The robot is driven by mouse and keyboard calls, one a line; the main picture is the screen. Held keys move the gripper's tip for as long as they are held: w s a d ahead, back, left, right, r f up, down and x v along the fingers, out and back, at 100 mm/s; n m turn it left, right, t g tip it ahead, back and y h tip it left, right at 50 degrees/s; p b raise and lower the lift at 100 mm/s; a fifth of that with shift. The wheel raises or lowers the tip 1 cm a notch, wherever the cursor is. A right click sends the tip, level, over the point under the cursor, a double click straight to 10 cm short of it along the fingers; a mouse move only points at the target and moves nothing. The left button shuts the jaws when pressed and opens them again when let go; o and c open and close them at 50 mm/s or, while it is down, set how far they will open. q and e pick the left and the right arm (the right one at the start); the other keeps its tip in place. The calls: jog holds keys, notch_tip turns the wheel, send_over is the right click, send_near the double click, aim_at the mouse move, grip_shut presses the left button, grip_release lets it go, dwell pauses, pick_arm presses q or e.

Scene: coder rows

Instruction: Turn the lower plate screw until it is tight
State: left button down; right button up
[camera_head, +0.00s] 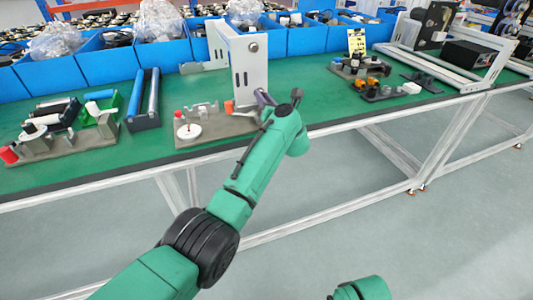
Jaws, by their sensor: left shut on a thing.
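A white upright plate (247,72) stands on a grey fixture base on the green bench. A dark round screw head (253,47) shows near its top right. My left gripper (262,98) is at the plate's lower right edge, shut on the lower plate screw. The jaws and wrist hide this screw, so how far in it sits cannot be seen. My right gripper is out of view; only a green part of my right arm shows at the bottom edge.
An orange part (229,107) stands close left of the gripper. A grey fixture (188,133) with a white disc is further left. Blue bins (110,62) line the back. Black and orange parts (372,88) lie to the right. The bench's front edge runs under my left arm.

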pick_arm(q)
jog(key=c, duration=0.8)
grip_release()
jog(key=shift+c, duration=0.2)
jog(key=n+b, duration=0.2)
jog(key=b, duration=0.1)
jog(key=n+b, duration=0.5)
jog(key=b, duration=0.1)
jog(key=shift+f+n, duration=0.4)
jog(key=shift+r+n+b, duration=0.1)
jog(key=shift+n+b, duration=0.35)
jog(key=shift+n, duration=0.25)
jog(key=shift+r+n, duration=0.15)
jog(key=shift+n, duration=0.15)
jog(key=shift+r, duration=0.15)
